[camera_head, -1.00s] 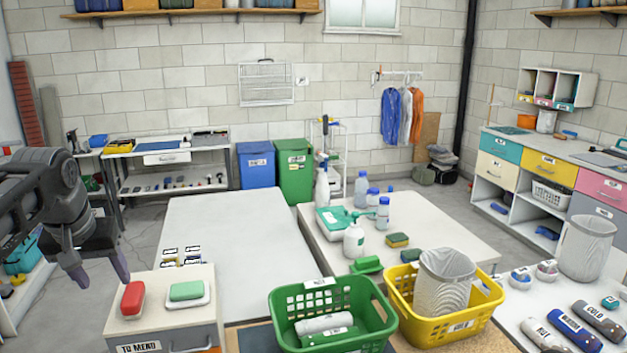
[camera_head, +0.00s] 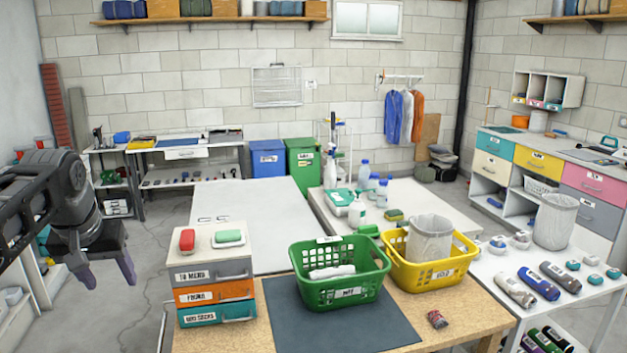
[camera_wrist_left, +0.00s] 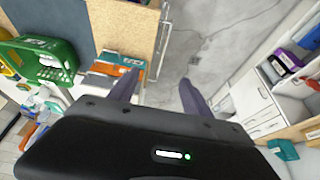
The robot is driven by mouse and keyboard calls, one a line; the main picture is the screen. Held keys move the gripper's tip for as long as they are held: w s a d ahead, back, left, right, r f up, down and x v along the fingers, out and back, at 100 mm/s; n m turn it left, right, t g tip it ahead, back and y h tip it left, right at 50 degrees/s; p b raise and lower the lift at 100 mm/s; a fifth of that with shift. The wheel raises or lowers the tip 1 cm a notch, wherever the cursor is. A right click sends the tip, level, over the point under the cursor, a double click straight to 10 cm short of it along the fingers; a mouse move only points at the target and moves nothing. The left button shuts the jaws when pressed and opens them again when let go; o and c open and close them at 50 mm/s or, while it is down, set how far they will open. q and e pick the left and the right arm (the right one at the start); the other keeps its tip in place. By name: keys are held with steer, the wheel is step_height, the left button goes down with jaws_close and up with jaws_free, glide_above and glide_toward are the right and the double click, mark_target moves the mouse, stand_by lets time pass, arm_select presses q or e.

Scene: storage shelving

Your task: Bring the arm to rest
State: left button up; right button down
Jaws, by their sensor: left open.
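My left arm comes in from the left in the head view. Its gripper (camera_head: 108,279) hangs over the floor to the left of the drawer unit, with its fingers apart and nothing between them. In the left wrist view, the gripper (camera_wrist_left: 157,92) shows two spread fingers with bare grey floor and the edge of the wooden table beyond them. My right gripper is not in view.
A small drawer unit (camera_head: 214,272) with a red and a green item on top stands on the wooden table (camera_head: 245,335). A green basket (camera_head: 343,293) and a yellow basket (camera_head: 440,272) stand to its right. Floor is clear around the gripper.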

arm_select(q)
steer(key=w+d+f+m+t+h, duration=0.1)
steer(key=w+d+f+t, duration=0.15)
steer(key=w+f, duration=0.2)
steer(key=w+d+f+t, duration=0.1)
steer(key=w+d+f, duration=0.2)
steer(key=w, duration=0.3)
steer(key=d+f+h, duration=0.1)
steer(key=d+f, duration=0.5)
steer(key=f, duration=0.5)
steer(key=d+f+h, duration=0.2)
steer(key=d+f, duration=0.5)
steer(key=f, duration=0.4)
steer(key=s+d+f+g, duration=0.1)
steer(key=s+d+f, duration=0.3)
steer(key=s+f, duration=0.25)
steer(key=s+d+f+g, duration=0.2)
steer(key=s+d+f, duration=0.2)
steer(key=s+f, duration=0.3)
steer(key=s+d+f+g, duration=0.2)
steer(key=s+f, duration=0.3)
steer(key=s, duration=0.5)
steer(key=s+d+f+m+g+h, duration=0.1)
steer(key=s+d+f, duration=0.4)
steer(key=s, duration=0.6)
steer(key=shift+d+f+g+h, duration=0.2)
steer(key=shift+f+g+h, duration=0.1)
steer(key=shift+f+g, duration=0.35)
